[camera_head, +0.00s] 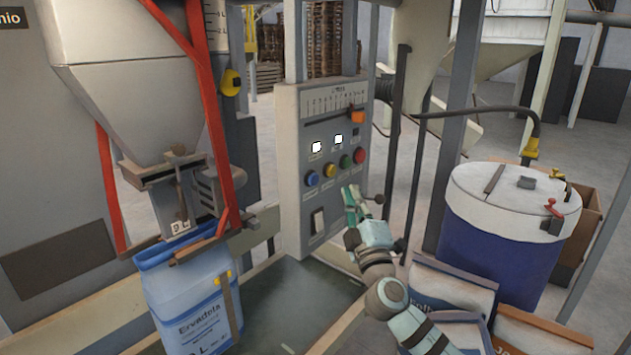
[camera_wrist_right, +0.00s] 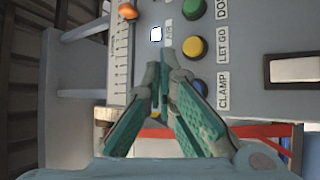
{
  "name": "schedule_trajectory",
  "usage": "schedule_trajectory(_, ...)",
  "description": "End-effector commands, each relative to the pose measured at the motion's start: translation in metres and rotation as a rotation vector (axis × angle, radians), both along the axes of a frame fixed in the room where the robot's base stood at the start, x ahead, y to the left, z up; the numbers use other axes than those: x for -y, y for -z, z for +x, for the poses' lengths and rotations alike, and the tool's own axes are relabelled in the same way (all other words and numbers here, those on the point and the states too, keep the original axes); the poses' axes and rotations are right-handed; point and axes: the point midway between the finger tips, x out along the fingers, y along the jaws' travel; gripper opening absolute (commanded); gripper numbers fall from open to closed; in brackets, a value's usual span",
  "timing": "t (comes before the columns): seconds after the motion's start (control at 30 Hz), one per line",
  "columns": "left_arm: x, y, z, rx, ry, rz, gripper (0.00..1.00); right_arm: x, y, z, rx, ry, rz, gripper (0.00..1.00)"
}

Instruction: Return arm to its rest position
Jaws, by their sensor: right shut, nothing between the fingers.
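My right gripper (camera_head: 356,198) is shut and empty, just in front of the lower right part of the grey control panel (camera_head: 291,163). In the right wrist view its two green fingers (camera_wrist_right: 162,82) come together in front of the panel face. Beyond them are the blue button (camera_wrist_right: 199,88) marked CLAMP, the yellow button (camera_wrist_right: 194,48) marked LET GO and the green button (camera_wrist_right: 192,9). I cannot tell whether a fingertip touches the panel. My right arm reaches up from the bottom of the head view. My left gripper is not in view.
A blue and white sack (camera_head: 190,308) hangs upright under the hopper spout (camera_head: 180,226) on the left. A blue drum (camera_head: 495,254) with a white lid stands right of my arm, and several filled sacks (camera_head: 450,285) lie close beside it. A dark post stands behind my gripper.

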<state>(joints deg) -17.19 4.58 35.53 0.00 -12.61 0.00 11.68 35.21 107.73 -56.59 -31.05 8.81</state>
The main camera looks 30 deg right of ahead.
Motion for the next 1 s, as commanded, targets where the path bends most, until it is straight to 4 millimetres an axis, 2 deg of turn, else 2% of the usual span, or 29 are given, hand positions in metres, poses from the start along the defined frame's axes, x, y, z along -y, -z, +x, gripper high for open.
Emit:
schedule_trajectory(0.33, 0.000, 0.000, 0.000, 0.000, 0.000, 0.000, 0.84, -0.002, 0.000, 0.001, -0.006, -0.009, -0.009, 0.00)
schedule_trajectory(0.37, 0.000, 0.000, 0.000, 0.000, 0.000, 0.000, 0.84, -0.003, 0.005, 0.004, -0.018, -0.022, 0.000, 0.00)
schedule_trajectory(0.47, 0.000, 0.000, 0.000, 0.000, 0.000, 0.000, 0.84, 0.010, 0.045, 0.019, -0.110, -0.039, 0.068, 0.00)
schedule_trajectory(0.57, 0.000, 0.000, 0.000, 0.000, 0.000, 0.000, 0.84, 0.027, 0.130, 0.031, -0.265, -0.049, 0.223, 0.00)
schedule_trajectory(0.6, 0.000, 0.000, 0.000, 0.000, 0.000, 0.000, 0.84, 0.032, 0.175, 0.030, -0.337, -0.048, 0.298, 0.00)
schedule_trajectory(0.67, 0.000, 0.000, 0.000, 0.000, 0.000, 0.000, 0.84, 0.035, 0.244, 0.020, -0.442, -0.040, 0.419, 0.00)
schedule_trajectory(0.7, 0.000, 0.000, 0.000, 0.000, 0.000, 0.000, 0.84, 0.034, 0.288, 0.009, -0.507, -0.031, 0.497, 0.00)
schedule_trajectory(0.73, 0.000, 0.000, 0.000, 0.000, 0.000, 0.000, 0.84, 0.031, 0.321, -0.002, -0.556, -0.021, 0.558, 0.00)
schedule_trajectory(0.77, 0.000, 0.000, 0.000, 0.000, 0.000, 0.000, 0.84, 0.028, 0.353, -0.015, -0.600, -0.010, 0.617, 0.00)
schedule_trajectory(0.8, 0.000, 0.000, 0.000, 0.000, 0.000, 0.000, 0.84, 0.023, 0.394, -0.036, -0.660, 0.009, 0.693, 0.00)
schedule_trajectory(0.87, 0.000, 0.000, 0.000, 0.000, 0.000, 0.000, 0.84, 0.011, 0.452, -0.071, -0.743, 0.043, 0.807, 0.00)
schedule_trajectory(0.9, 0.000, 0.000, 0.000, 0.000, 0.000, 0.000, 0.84, 0.002, 0.488, -0.099, -0.797, 0.072, 0.881, 0.00)
schedule_trajectory(0.97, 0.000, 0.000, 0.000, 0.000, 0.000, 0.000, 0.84, -0.016, 0.538, -0.144, -0.873, 0.120, 0.987, 0.00)
schedule_trajectory(1.0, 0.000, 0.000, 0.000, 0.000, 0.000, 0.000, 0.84, -0.029, 0.567, -0.178, -0.922, 0.157, 1.056, 0.00)
